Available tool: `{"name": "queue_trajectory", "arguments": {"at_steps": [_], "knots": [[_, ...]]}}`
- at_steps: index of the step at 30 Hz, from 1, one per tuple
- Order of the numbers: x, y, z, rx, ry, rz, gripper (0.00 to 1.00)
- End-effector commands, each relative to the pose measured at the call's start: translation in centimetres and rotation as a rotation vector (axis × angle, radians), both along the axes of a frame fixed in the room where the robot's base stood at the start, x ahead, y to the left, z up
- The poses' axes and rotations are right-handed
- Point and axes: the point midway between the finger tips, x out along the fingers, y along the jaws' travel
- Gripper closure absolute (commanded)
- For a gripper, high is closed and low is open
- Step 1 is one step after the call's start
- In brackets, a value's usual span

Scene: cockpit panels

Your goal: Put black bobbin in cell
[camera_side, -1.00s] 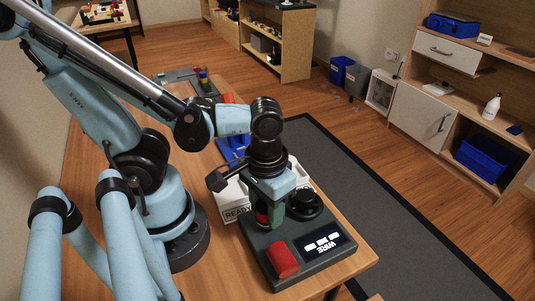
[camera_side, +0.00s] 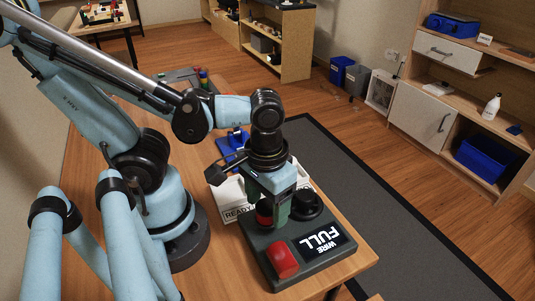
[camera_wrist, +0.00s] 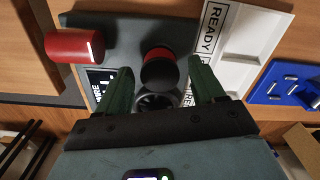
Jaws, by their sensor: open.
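My gripper (camera_wrist: 157,88) has its two green fingers spread open with nothing held between them. In the side view my gripper (camera_side: 279,213) points down over the dark grey console (camera_side: 263,252). A round black piece (camera_side: 306,205) sits on the console just right of the fingers; in the wrist view a round black piece (camera_wrist: 157,101) with a lighter centre shows between them. I cannot tell the black bobbin from its cell. A red cylinder with a black top (camera_wrist: 158,69) stands beside it, also in the side view (camera_side: 264,212).
A red cylinder (camera_side: 282,260) lies at the console's near left, also in the wrist view (camera_wrist: 75,46). A white tray marked "READY" (camera_side: 236,212) adjoins the console. A blue holder (camera_wrist: 284,82) lies beyond the tray. The table's right edge is close to the console.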

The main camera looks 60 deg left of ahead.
Motion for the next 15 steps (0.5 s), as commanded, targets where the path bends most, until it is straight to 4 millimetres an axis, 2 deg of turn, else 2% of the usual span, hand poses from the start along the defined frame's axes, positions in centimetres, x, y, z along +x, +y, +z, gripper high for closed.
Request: {"name": "queue_trajectory", "arguments": {"at_steps": [15], "knots": [[-0.1,0.0,5.6,0.0,0.0,0.0,0.32]]}}
